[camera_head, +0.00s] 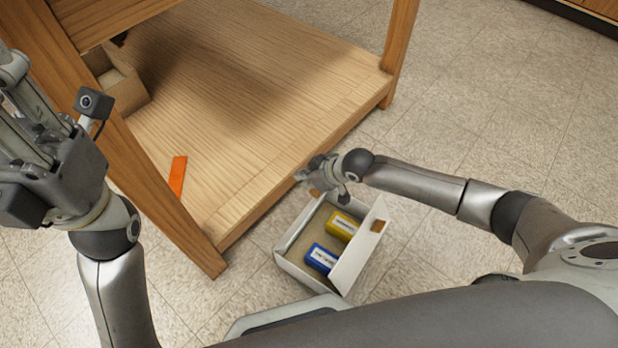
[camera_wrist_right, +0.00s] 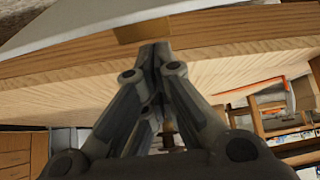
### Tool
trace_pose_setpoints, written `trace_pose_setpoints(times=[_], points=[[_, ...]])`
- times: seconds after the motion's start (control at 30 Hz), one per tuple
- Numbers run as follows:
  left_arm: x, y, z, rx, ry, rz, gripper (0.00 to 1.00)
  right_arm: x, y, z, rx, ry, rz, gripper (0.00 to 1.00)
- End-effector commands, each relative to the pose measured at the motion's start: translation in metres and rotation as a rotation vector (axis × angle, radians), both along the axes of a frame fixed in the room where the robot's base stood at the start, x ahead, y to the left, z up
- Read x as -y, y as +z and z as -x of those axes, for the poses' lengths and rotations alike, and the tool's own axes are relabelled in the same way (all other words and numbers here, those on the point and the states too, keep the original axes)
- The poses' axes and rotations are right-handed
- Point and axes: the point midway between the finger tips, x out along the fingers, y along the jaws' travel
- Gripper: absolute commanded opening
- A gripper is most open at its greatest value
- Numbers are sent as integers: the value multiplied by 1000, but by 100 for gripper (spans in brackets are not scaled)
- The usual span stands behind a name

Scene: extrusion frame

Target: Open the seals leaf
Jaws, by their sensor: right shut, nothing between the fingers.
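A small white open-topped box (camera_head: 293,260) stands on the floor beside the wooden shelf. A white leaf (camera_head: 365,245) with a brown tab (camera_head: 377,226) stands up along its right side. I cannot tell whether this is the seals leaf. In the right wrist view a white panel (camera_wrist_right: 85,32) with a tan tab (camera_wrist_right: 142,31) crosses the top. My right gripper (camera_head: 310,172) is above the box's far edge. Its fingertips (camera_wrist_right: 153,48) are together and empty, just below the tab in that view. My left gripper (camera_head: 18,105) is raised at the left, partly cut off.
A yellow block (camera_head: 343,225) and a blue block (camera_head: 321,258) with labels lie in the box. The low wooden shelf (camera_head: 270,80) and its posts border the box. An orange strip (camera_head: 178,175) and a cardboard box (camera_head: 122,88) are on the shelf. Floor at right is clear.

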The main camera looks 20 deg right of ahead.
Motion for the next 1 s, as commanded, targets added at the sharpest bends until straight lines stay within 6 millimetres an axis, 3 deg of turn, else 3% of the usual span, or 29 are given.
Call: trace_pose_setpoints(times=[0.23,0.7,1.0], points=[[-1,1,1,4,0,2,27,7,12,7,0,0,0,0],[0,0,1,3,0,2,27,39,72,46,1,1,2,0],[0,0,1,2,0,2,27,49,93,58,0,-1,1,0]])
